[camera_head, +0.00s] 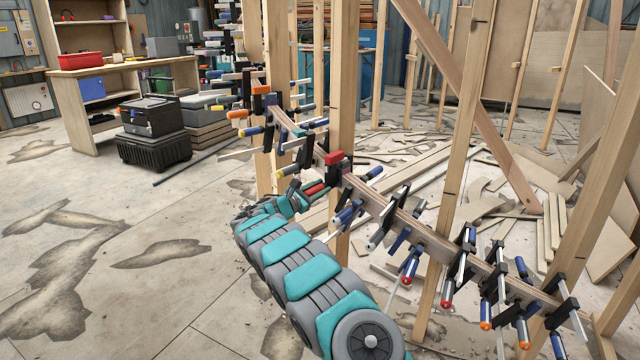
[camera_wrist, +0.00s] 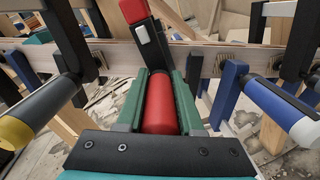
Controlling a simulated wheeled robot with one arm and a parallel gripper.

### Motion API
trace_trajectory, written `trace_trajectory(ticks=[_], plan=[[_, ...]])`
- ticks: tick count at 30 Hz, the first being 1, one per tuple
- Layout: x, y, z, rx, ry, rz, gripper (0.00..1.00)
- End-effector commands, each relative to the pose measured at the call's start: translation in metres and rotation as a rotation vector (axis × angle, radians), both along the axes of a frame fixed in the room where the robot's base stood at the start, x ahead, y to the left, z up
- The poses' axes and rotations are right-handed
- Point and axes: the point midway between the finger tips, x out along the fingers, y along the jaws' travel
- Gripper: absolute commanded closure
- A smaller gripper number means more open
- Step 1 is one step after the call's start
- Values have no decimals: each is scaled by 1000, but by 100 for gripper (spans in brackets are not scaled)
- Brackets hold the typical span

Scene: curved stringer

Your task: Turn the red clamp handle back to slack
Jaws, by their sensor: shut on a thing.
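The red clamp handle (camera_wrist: 161,106) lies lengthwise between the two green fingers of my gripper (camera_wrist: 160,100) in the wrist view. The fingers are shut on it, one along each side. Beyond it a black clamp body with a red top (camera_wrist: 134,11) and a pale grey pad stands at the curved wooden stringer (camera_wrist: 205,55). In the head view my gripper (camera_head: 309,191) is at the end of my teal and grey arm, at the middle of the stringer (camera_head: 375,200). The red handle (camera_head: 316,188) shows there only as a small part. Its turn angle cannot be told.
A clamp with a black, yellow-tipped handle (camera_wrist: 42,110) stands close on the left, and one with a blue, grey-tipped handle (camera_wrist: 280,108) close on the right. Several more clamps line the stringer. Upright wooden posts (camera_head: 341,80) stand around it.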

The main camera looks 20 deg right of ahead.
Motion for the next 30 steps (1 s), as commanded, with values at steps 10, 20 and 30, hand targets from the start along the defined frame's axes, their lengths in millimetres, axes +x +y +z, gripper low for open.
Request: trace_trajectory(ticks=[10, 20, 30], plan=[[0, 0, -1, -74, 167, -2, 100], [1, 0, -2, -97, 215, -2, 100], [1, 0, -2, -96, 216, -1, 63]])
